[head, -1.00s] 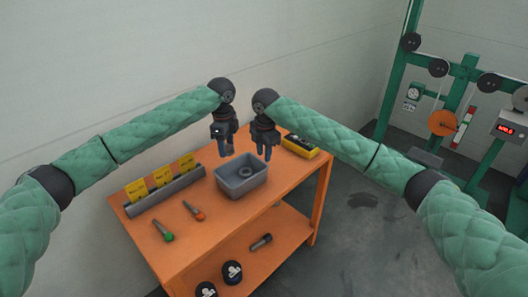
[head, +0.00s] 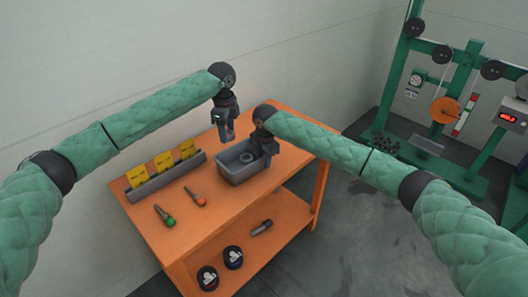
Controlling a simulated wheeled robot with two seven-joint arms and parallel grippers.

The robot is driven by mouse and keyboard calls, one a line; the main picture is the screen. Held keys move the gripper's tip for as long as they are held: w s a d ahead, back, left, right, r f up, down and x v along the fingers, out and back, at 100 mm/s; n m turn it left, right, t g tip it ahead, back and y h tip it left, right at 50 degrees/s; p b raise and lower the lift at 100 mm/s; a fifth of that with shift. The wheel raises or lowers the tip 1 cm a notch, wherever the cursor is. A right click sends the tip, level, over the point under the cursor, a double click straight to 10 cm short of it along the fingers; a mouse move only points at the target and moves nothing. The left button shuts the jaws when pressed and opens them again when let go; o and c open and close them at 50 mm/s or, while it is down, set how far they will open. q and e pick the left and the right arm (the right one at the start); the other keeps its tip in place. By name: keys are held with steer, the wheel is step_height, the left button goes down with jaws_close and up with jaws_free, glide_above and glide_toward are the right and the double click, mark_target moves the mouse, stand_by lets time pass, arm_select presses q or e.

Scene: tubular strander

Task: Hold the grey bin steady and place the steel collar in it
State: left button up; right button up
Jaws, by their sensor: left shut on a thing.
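The grey bin (head: 236,174) stands upright on the orange cart's top. The steel collar (head: 247,157), a dark grey ring, lies inside it on the floor. My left gripper (head: 227,138) points down at the bin's back-left rim and is shut on that rim. My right gripper (head: 268,160) points down at the bin's right end and overlaps its rim in the picture. Its fingers are dark and small, so I cannot tell whether they are open or shut.
On the orange cart (head: 190,226), a grey rack (head: 168,182) with yellow cards stands left of the bin. Green-ended (head: 165,216) and orange-ended (head: 195,197) tools lie in front. The lower shelf holds two black round items (head: 232,257). The green machine (head: 395,90) stands at right.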

steer(key=shift+f, duration=0.65)
steer(key=shift+c, duration=0.2)
jaws_close()
arm_select(q)
steer(key=shift+f, duration=0.1)
glide_toward(230, 156)
steer(key=shift+s+d+f, duration=0.1)
steer(key=shift+s+f, duration=0.6)
steer(key=shift+f, duration=0.35)
steer(key=shift+s+d+f, duration=0.1)
steer(key=shift+s+f, duration=0.65)
steer(key=shift+f, duration=0.3)
steer(key=shift+s+f, duration=0.7)
steer(key=shift+f, duration=0.35)
steer(key=o, duration=1.2)
